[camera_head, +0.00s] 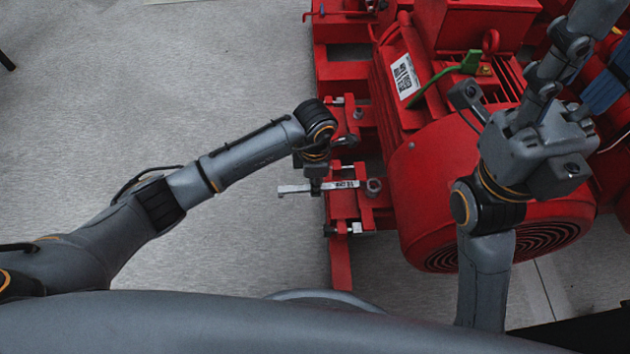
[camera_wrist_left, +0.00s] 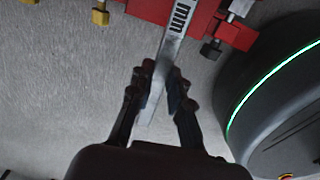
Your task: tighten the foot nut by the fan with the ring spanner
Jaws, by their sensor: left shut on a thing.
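The ring spanner (camera_head: 345,185) is a flat silver bar with dark marking, lying crosswise over the red foot by the motor's fan end. My left gripper (camera_head: 315,186) is shut on its shank; the left wrist view also shows the fingers (camera_wrist_left: 157,95) on either side of the spanner (camera_wrist_left: 172,50). The foot nut (camera_head: 374,186) is a grey hexagon at the spanner's right end; I cannot tell whether the ring is around it or beside it. The ring end is out of the left wrist view. My right gripper (camera_head: 552,75) is at the upper right, its jaw state unclear.
The red motor (camera_head: 440,165) with its grilled fan cover (camera_head: 535,240) stands right of the foot. Another foot bolt (camera_head: 357,113) and clamp-like red blocks sit farther along the red base frame (camera_head: 341,265). The grey floor at left is clear.

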